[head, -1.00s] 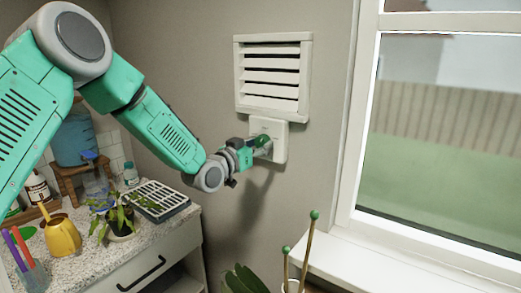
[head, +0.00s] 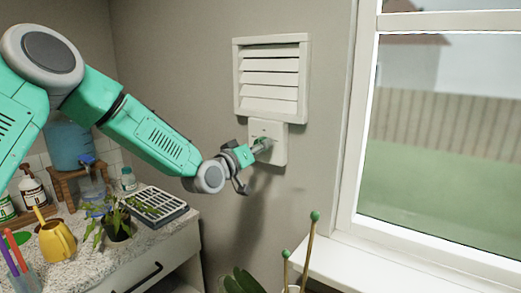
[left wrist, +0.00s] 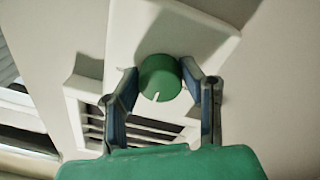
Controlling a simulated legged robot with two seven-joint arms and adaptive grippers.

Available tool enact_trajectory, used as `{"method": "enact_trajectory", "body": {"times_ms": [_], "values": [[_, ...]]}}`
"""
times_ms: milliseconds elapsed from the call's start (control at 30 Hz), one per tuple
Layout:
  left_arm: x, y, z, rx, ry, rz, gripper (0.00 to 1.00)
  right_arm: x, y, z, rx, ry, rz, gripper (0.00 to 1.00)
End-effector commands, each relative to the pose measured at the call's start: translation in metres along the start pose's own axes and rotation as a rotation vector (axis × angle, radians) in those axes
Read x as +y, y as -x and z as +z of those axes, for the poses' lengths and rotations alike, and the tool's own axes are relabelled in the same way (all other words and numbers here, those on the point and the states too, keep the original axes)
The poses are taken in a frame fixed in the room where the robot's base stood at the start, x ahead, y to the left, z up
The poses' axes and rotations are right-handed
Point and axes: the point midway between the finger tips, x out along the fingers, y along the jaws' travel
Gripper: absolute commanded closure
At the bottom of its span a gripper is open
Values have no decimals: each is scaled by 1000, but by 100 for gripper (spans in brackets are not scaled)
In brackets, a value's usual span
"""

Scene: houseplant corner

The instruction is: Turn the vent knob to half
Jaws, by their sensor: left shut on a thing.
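The vent knob (left wrist: 161,78) is green with a short white pointer mark, which points down in the left wrist view. It sits on a white square plate (head: 278,155) on the wall under the white louvred vent (head: 272,50). My left gripper (head: 260,147) is shut on the knob, with one finger on each side of it in the left wrist view. In the head view the gripper mostly hides the knob. The vent slats are tilted, with narrow dark gaps between them. My right gripper is not in view.
A counter at the lower left holds a yellow watering can (head: 56,240), a potted plant (head: 115,224), a slotted tray (head: 160,207) and a blue water container (head: 70,146). A window (head: 440,120) and sill are at the right. Green-tipped stakes (head: 314,217) stand at the bottom.

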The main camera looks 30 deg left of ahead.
Motion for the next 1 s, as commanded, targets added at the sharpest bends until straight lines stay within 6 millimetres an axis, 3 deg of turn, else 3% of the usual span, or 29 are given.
{"method": "enact_trajectory", "body": {"times_ms": [33,333,367,400,767,867,1000], "values": [[-4,2,7,-16,4,-9,93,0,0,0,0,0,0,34],[-5,3,8,-18,4,-9,93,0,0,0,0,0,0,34],[-5,3,8,-18,4,-9,58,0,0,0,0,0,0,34],[-4,2,8,-17,4,-9,44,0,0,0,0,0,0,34],[-1,4,3,-6,2,-3,44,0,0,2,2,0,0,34],[-1,13,2,-6,4,-3,44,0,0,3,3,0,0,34],[-2,39,2,-7,5,-4,44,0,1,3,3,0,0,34]]}}
